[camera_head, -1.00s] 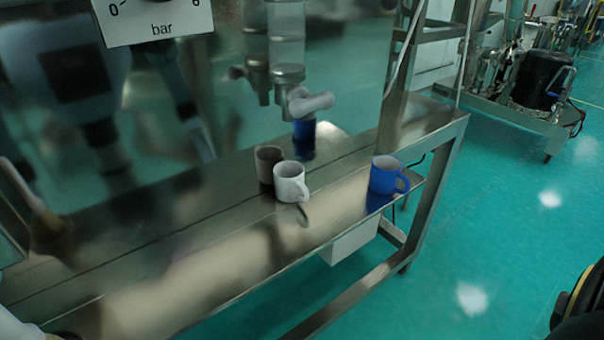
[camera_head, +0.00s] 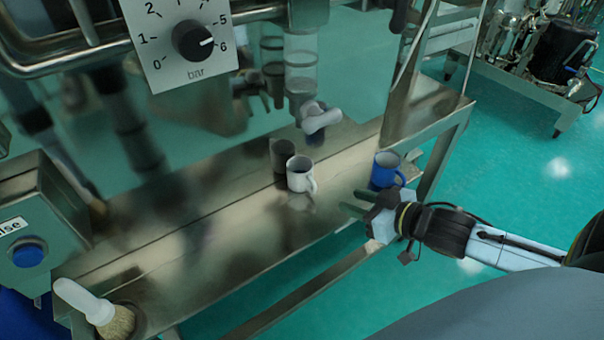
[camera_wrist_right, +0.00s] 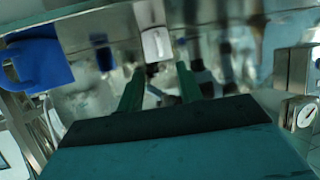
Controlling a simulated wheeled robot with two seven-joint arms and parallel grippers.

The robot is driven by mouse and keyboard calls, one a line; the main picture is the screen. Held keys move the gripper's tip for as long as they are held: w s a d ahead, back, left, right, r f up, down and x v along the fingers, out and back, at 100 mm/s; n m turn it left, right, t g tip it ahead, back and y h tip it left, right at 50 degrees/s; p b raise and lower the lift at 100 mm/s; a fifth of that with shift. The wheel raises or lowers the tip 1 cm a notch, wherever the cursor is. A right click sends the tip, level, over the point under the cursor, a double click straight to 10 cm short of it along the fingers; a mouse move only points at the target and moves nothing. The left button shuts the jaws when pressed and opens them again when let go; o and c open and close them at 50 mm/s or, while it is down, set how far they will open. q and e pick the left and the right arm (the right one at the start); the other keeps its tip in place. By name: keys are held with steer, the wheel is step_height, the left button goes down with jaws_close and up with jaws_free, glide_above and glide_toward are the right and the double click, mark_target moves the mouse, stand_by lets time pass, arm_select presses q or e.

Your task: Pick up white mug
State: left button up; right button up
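The white mug (camera_head: 299,176) stands upright on the steel ledge, its handle to the right; its dark reflection shows in the steel panel behind it. In the right wrist view the white mug (camera_wrist_right: 156,45) shows beyond the gap between the fingers. My right gripper (camera_head: 357,204) has its green fingers apart and empty, to the right of and nearer than the white mug, close to the blue mug. The fingers also show in the right wrist view (camera_wrist_right: 160,88), with nothing between them. My left gripper is not in view.
A blue mug (camera_head: 385,170) stands on the ledge (camera_head: 235,222) at the right, near my right gripper. A white valve handle (camera_head: 322,121) hangs above the white mug. A brush (camera_head: 88,303) and a box with a blue button (camera_head: 27,254) are at the left.

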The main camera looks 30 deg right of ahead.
mark_target(315, 193)
steer(key=x, duration=0.7)
steer(key=shift+w+f, duration=0.1)
steer(key=shift+w, duration=0.15)
steer(key=shift+x, duration=2.65)
jaws_close()
